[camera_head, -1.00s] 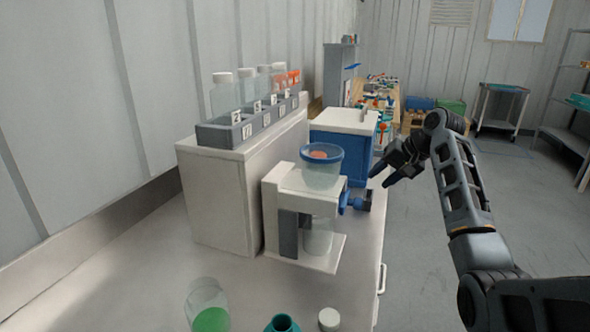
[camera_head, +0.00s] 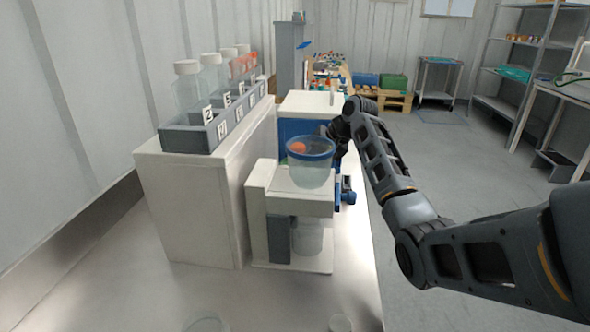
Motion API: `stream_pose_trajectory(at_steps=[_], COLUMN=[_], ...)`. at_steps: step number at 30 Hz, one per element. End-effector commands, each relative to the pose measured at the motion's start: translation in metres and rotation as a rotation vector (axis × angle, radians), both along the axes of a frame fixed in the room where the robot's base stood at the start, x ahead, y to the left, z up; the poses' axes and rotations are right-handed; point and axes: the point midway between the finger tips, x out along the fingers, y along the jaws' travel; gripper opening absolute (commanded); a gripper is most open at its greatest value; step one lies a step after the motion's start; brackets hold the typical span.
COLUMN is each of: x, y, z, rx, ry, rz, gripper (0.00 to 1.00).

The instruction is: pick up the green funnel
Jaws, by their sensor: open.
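I cannot make out a green funnel in this view. A clear vessel with a blue rim (camera_head: 311,172) and an orange piece inside sits on top of a white stand (camera_head: 258,210). My gripper (camera_head: 339,160) is just behind and to the right of the blue rim, with its fingers pointing down. The fingers are small, dark and partly hidden by the vessel. I see nothing held between them.
A grey rack (camera_head: 190,138) of clear bottles with white caps stands on a white box (camera_head: 190,205) at left. A clear cup (camera_head: 307,236) is under the stand. A jar rim (camera_head: 206,324) and a white cap (camera_head: 340,323) show at the bottom edge.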

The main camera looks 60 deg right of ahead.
Motion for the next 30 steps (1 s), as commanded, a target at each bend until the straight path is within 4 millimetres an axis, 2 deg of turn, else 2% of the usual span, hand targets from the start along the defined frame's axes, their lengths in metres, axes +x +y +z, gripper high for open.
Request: stream_pose_trajectory(at_steps=[6, 13, 26, 30], x=[0.013, 0.014, 0.013, 0.013], y=[-0.001, -0.001, -0.001, -0.001], z=[-0.017, -0.018, -0.018, -0.018], rx=[0.001, 0.0, -0.001, -0.001], ry=[0.0, -0.001, 0.0, 0.0], rz=[-0.001, 0.0, -0.001, -0.001], gripper=[0.41, 0.41, 0.01, 0.0])
